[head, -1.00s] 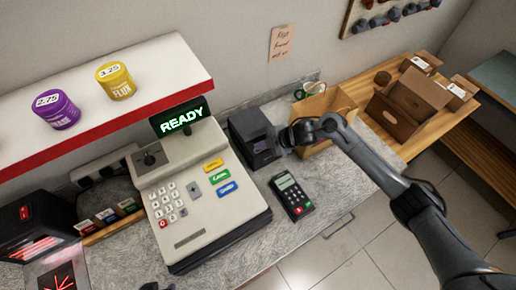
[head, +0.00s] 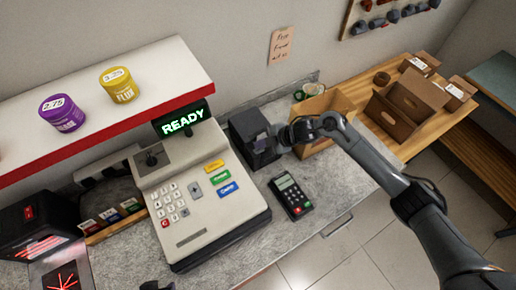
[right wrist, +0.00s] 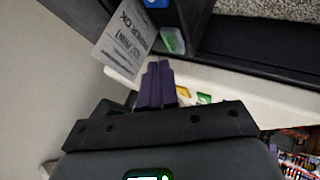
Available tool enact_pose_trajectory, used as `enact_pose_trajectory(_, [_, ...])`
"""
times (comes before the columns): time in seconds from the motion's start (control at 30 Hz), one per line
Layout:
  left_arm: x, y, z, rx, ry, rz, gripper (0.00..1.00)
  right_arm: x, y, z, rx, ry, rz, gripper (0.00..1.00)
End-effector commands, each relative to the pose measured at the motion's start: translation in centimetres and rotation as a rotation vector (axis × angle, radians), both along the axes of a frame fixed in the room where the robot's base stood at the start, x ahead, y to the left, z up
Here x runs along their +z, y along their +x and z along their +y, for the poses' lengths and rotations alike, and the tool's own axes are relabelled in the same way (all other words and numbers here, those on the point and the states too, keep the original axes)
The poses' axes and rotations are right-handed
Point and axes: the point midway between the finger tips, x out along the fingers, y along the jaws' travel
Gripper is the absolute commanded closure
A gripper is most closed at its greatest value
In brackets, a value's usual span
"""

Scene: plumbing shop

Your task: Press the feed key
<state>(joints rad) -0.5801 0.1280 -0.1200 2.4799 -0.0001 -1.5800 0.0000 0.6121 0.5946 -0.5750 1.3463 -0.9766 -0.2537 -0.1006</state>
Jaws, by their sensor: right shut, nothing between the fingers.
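The black receipt printer (head: 252,137) stands on the counter right of the cash register. In the right wrist view, a green key (right wrist: 173,41) and a blue key (right wrist: 157,3) sit on a dark body beside a printed paper slip (right wrist: 124,36). I cannot read which one is the feed key. My right gripper (head: 272,143) is at the printer's right front side, shut and empty. Its purple fingers show in the right wrist view (right wrist: 156,76), pointing toward the green key, seemingly just short of it. A dark shape at the head view's bottom edge may be my left gripper (head: 157,286).
The cash register (head: 190,238) reads READY on its display (head: 183,122). A card terminal (head: 291,194) lies in front of the printer. An open cardboard box (head: 318,104) stands just behind my right gripper. A shelf (head: 150,85) with two tubs overhangs the left.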

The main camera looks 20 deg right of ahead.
Motion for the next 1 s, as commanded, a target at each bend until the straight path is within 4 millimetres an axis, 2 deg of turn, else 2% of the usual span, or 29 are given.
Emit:
enact_pose_trajectory(0.1, [1.4, 0.0, 0.0, 0.0, 0.0, 0.0, 0.62, 1.5, 0.0, 0.0, 0.001, 0.0, -0.001, 1.0])
enact_pose_trajectory(0.5, [4.7, 0.0, -0.3, 0.007, -0.011, 0.0, 0.62, 5.1, 0.0, 0.0, 0.001, 0.0, -0.001, 1.0])
enact_pose_trajectory(1.0, [4.7, 0.0, -0.2, 0.006, -0.01, -0.001, 0.62, 5.3, 0.0, 0.0, 0.0, 0.0, 0.0, 1.0])
